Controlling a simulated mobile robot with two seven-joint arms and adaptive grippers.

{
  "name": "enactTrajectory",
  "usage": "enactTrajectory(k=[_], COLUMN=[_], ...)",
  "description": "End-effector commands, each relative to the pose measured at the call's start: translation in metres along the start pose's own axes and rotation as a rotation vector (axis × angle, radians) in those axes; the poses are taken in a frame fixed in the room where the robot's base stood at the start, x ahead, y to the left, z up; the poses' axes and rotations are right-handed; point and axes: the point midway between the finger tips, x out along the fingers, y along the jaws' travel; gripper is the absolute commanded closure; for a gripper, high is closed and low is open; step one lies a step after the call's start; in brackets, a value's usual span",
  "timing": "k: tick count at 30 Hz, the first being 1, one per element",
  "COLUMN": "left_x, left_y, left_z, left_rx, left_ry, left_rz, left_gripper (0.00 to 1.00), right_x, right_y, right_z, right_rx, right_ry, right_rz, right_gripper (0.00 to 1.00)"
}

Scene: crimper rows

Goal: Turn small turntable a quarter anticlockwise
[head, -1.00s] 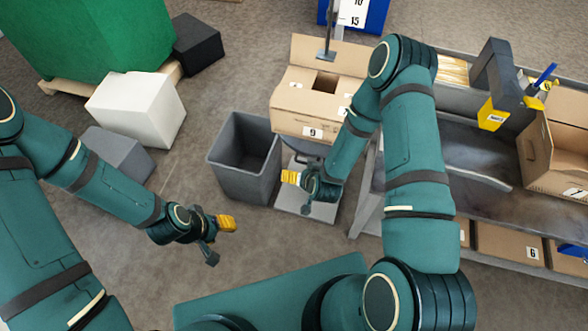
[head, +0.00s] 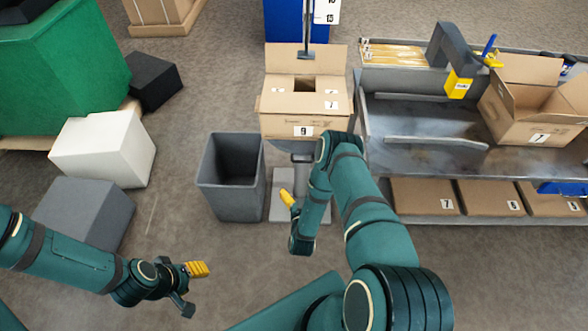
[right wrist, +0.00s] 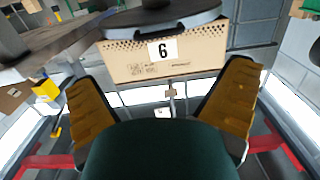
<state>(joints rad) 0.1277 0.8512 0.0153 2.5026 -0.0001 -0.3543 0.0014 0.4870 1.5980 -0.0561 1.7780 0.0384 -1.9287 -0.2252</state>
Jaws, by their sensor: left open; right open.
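The small turntable (head: 296,146) is a dark round plate on a pedestal, mostly hidden under an open cardboard box (head: 290,112) labelled 9. In the right wrist view, which looks upside down, the turntable's grey rim (right wrist: 170,27) with a dark handle runs along the top, and the box (right wrist: 195,58) shows its label inverted. My right gripper (right wrist: 160,85) is open and empty, its two yellow-padded fingers apart and facing the box and rim without touching. In the head view it (head: 288,200) is in front of the pedestal, partly hidden. My left gripper (head: 192,287) is open and empty, over bare floor.
A grey bin (head: 230,205) stands left of the pedestal. A metal bench (head: 420,150) at the right carries an open box (head: 530,110), with flat boxes below. White (head: 103,148) and grey (head: 85,213) blocks stand left. The floor at the lower middle is clear.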

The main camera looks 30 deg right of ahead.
Motion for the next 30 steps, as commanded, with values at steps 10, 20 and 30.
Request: enactTrajectory(k=[10, 20, 30], left_x=[0.005, 0.018, 0.029], left_y=[-0.001, -0.006, -0.011], left_z=[0.000, -0.001, -0.003], left_rx=[0.002, 0.002, 0.003], left_ry=[0.000, 0.007, 0.013], left_rz=[0.001, 0.000, 0.000], left_gripper=[0.53, 0.53, 0.53], right_x=[0.011, 0.072, 0.124], right_y=[0.008, 0.009, 0.010], right_z=[0.002, -0.001, -0.003], right_rx=[-0.013, -0.012, -0.012], right_ry=[0.056, 0.056, 0.052], right_rz=[0.026, 0.026, 0.024], right_gripper=[0.00, 0.00, 0.00])
